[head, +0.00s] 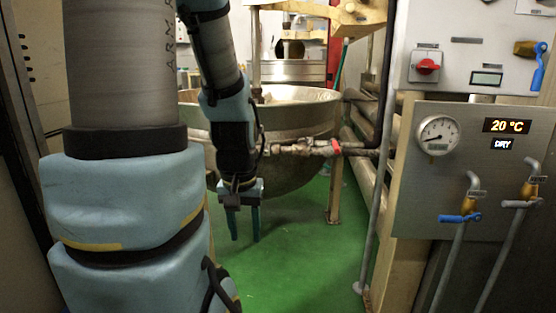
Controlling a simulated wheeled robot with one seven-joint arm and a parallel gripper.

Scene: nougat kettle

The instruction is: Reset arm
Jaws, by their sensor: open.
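My gripper (244,226) hangs from my blue and grey arm left of the middle of the head view, pointing down. Its two teal fingers are apart, with green floor showing between them, and nothing is held. It appears in front of the large metal kettle (300,165), a round bowl with a pale rim. I cannot tell how far the gripper is from the kettle wall.
A pipe with a red-handled valve (335,148) runs out from the kettle. A red knob (427,66) sits above. Green floor (290,270) is clear below.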

